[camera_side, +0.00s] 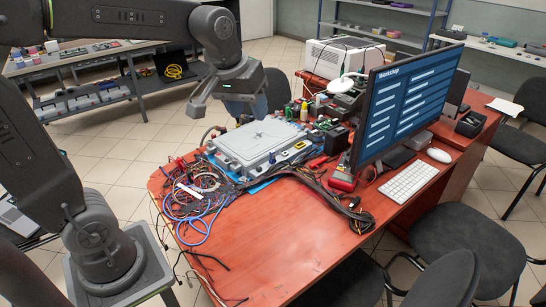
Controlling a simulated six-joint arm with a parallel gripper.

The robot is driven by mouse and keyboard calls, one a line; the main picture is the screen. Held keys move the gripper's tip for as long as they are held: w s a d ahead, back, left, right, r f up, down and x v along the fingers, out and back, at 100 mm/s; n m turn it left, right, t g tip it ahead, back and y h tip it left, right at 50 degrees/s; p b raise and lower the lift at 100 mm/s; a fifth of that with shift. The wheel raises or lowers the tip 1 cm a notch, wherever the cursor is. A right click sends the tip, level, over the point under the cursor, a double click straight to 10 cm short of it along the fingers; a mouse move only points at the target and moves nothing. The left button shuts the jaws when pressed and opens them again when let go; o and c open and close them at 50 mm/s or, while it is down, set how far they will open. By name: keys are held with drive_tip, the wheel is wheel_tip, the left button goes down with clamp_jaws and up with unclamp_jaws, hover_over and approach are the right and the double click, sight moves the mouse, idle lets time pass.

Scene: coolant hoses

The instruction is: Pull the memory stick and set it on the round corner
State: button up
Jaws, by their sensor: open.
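My gripper (222,108) hangs open and empty in the air above the back left of the red table (290,235). It is above and behind a grey metal control box (262,142) with a ribbed lid. The table's left corner (157,184) is rounded, with a tangle of wires beside it. I cannot make out the memory stick; it is too small to tell among the boards and plugs around the box, or it is hidden.
Coloured wires (202,195) and a thick black harness (325,185) spread beside the box. A monitor (405,105), a keyboard (409,181) and a mouse (438,155) stand at the right. The table's front is mostly clear. Chairs (468,248) stand close by.

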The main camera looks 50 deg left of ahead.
drive_tip(key=w+a+f+n+g, duration=0.1)
drive_tip(key=w+a+f+n, duration=0.15)
drive_tip(key=w, duration=0.25)
drive_tip(key=w+a+f+n, duration=0.1)
drive_tip(key=w+a+n, duration=0.15)
drive_tip(key=w, duration=0.25)
drive_tip(key=n+g, duration=0.3)
drive_tip(key=n, duration=0.5)
hover_over(273, 151)
wheel_tip(273, 151, down, 21)
drive_tip(key=shift+s+d+r, duration=0.1)
drive_tip(key=shift+d+r, duration=0.05)
drive_tip(key=shift+r, duration=0.05)
drive_tip(key=shift+f+n, duration=0.3)
drive_tip(key=shift+f, duration=4.5)
drive_tip(key=shift+c, duration=0.2)
